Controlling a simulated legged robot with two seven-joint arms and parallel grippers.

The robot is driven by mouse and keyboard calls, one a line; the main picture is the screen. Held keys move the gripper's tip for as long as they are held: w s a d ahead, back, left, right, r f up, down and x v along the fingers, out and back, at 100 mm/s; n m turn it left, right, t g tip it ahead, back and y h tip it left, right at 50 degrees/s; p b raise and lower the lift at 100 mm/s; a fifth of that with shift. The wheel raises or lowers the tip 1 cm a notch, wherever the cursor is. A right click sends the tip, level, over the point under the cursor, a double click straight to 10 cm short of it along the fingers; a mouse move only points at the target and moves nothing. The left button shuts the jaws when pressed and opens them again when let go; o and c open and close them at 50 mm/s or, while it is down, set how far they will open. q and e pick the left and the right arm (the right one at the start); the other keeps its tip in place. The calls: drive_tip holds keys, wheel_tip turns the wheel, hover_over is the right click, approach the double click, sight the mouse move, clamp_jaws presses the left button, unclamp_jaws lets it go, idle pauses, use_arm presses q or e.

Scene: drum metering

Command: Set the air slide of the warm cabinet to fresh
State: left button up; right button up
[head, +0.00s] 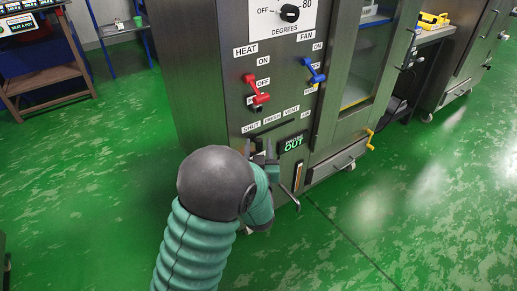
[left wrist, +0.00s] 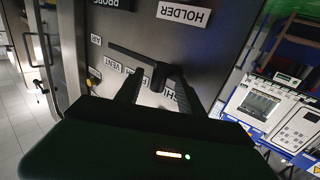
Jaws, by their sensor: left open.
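The warm cabinet (head: 225,75) is a dark steel unit. Its air slide has a dark slot (head: 283,121) under the labels SHUT, FRESH and VENT, with AIR at the right. In the left wrist view the slot (left wrist: 128,53) runs towards a dark slide knob (left wrist: 160,74), which sits at its end nearer the SHUT side. My left gripper (head: 264,150) is just in front of the panel, below the slot. In the left wrist view its open fingers (left wrist: 157,85) lie either side of the knob; contact cannot be told. The knob is not clear in the head view. My right gripper is out of view.
Above the slot are a red HEAT lever (head: 257,89), a blue FAN lever (head: 314,71) and a black dial (head: 289,13). A glass door (head: 365,55) is further right.

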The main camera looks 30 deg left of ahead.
use_arm(q)
clamp_jaws()
drive_tip(key=shift+d, duration=0.1)
idle(1.2)
